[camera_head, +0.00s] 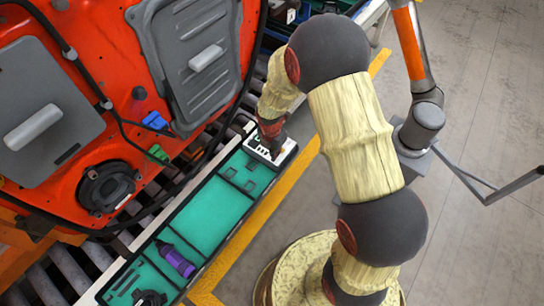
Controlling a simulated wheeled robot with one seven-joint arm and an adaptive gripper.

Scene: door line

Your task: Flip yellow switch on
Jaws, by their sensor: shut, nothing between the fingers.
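A small white panel (262,154) sits at the far end of the long teal tray (212,214). My gripper (274,150) points down at this panel, with its fingers shut and nothing seen between them. The fingertips are at or just above the panel; I cannot tell if they touch it. I cannot make out a yellow switch clearly. The gripper and wrist cover part of the panel, so a switch and its position may be hidden there.
An orange door (120,66) with grey panels stands along the left, close to the tray. A purple tool (176,261) lies in the tray's near part. A roller conveyor (72,272) runs beneath. Grey floor (480,90) on the right is mostly open.

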